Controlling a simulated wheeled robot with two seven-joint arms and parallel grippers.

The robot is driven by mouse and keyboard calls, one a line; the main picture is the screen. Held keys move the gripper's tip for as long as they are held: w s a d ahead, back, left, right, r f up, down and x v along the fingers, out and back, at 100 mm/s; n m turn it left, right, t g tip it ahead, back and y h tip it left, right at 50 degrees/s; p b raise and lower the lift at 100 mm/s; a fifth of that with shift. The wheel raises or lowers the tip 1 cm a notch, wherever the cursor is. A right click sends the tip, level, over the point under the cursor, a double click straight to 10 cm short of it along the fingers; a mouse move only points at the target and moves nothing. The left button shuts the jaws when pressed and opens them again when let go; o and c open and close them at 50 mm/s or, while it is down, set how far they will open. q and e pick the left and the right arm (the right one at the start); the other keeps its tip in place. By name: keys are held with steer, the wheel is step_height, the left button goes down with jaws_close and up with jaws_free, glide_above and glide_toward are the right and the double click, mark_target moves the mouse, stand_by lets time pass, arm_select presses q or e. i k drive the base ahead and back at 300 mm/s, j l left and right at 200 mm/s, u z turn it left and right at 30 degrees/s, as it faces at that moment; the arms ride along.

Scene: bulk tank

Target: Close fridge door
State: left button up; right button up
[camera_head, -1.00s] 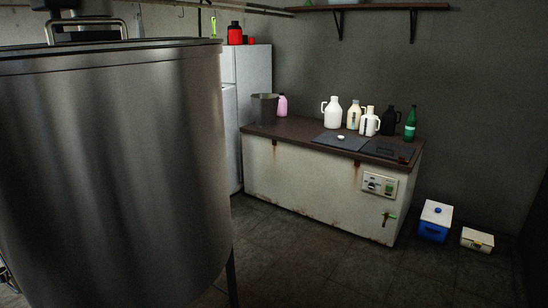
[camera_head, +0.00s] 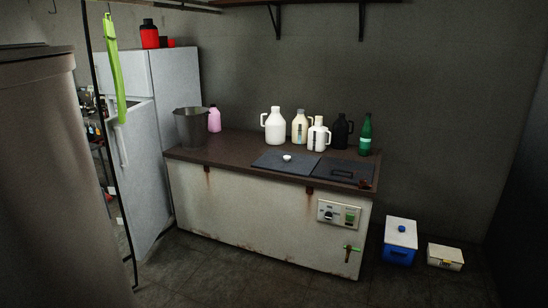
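The white fridge (camera_head: 177,85) stands against the back wall at the left, beside the counter unit. Its door (camera_head: 138,160) shows on the fridge's left side, angled out toward me, with a vertical handle (camera_head: 120,140); it looks open. Shelves with small bottles (camera_head: 95,130) show to the left of the door. The fridge's lower front is partly hidden behind the door. Neither of my grippers is in view.
A large steel tank (camera_head: 55,190) blocks the left foreground. A rusty white counter unit (camera_head: 260,220) with jugs and a bucket (camera_head: 190,127) stands right of the fridge. A blue cooler (camera_head: 400,242) and a small box (camera_head: 445,257) are on the floor. Dark tiled floor (camera_head: 240,285) is free in front.

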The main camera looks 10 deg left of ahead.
mark_target(135, 145)
steer(key=i+l, duration=0.15)
steer(key=i, duration=1.1)
steer(key=i+j+u, duration=0.15)
steer(key=i+u, duration=0.75)
steer(key=i+l+u, duration=0.15)
steer(key=i+u, duration=0.7)
steer(key=i, duration=0.2)
steer(key=z, duration=0.3)
